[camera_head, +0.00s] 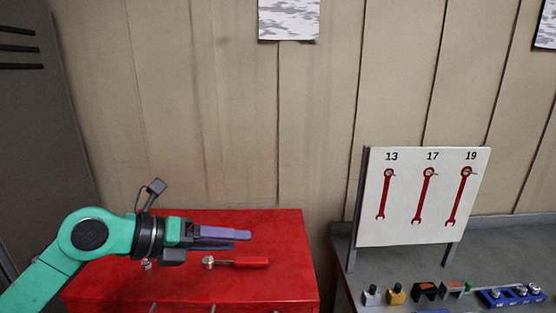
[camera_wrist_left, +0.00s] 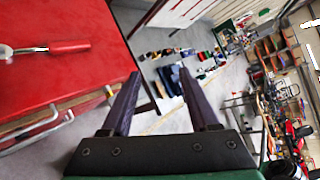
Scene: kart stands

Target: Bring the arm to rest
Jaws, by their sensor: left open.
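My left arm comes in from the left in the head view, and its gripper (camera_head: 248,239) is held over the red cabinet top (camera_head: 285,285). In the left wrist view the two dark purple fingers (camera_wrist_left: 158,82) are apart with nothing between them. A red-handled tool with a round metal head (camera_head: 250,262) lies on the cabinet top just in front of the gripper in the head view. The tool also shows at the left of the left wrist view (camera_wrist_left: 70,46), outside the fingers. My right gripper is in neither view.
A white board (camera_head: 425,230) with red wrenches under 13, 17 and 19 stands on the grey bench (camera_head: 505,250) at right. Several small items, including a blue tray (camera_head: 500,300), sit along the bench front. A gap separates cabinet and bench. A grey locker (camera_head: 35,110) stands left.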

